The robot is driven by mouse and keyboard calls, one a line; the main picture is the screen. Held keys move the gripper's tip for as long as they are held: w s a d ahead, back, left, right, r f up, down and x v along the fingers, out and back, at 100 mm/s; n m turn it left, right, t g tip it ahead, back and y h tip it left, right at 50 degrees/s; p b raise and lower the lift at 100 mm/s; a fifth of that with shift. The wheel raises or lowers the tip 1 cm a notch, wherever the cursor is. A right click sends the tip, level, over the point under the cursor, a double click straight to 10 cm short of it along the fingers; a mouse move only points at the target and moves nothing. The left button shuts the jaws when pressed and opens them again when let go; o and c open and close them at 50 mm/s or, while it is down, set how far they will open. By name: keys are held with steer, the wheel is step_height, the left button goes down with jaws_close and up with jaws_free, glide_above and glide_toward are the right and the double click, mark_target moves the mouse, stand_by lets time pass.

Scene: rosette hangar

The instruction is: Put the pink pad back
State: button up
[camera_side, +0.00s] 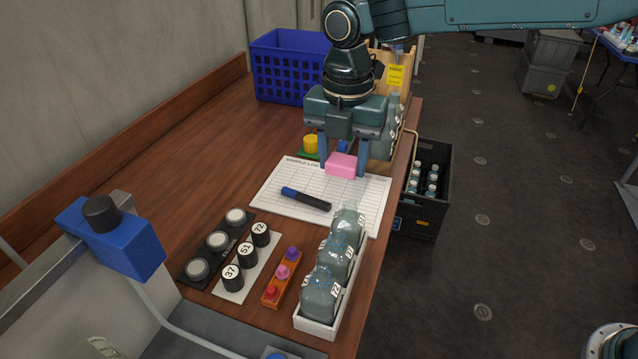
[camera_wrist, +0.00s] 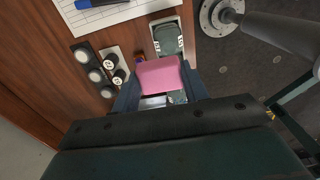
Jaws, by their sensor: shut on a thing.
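The pink pad (camera_side: 341,166) is between the two fingers of my gripper (camera_side: 342,161), which is shut on it. In the side view it is over the far right part of the sample log sheet (camera_side: 270,196); the gap beneath it is hard to judge. The wrist view shows the pad's broad pink face (camera_wrist: 162,75) between the fingers. Behind my gripper is a green base (camera_side: 305,154) with a yellow round piece (camera_side: 311,144) and a blue piece (camera_side: 344,145), partly hidden by my fingers.
A blue and black marker (camera_side: 306,199) lies on the sheet. Nearer are a white tray of bottles (camera_side: 328,325), an orange strip with coloured knobs (camera_side: 270,297) and numbered black-sided cylinders (camera_side: 247,255). A blue crate (camera_side: 285,70) stands at the back. The table's left part is clear.

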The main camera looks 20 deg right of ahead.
glide_above(303, 240)
steer(key=shift+f, duration=0.1)
stand_by(0.5)
steer(key=shift+f, duration=0.1)
step_height(303, 240, down, 16)
steer(key=shift+r, duration=0.2)
stand_by(0.3)
steer(key=shift+f, duration=0.1)
steer(key=shift+f, duration=2)
steer(key=shift+f, duration=0.3)
steer(key=o, duration=0.7)
steer(key=shift+f, duration=0.1)
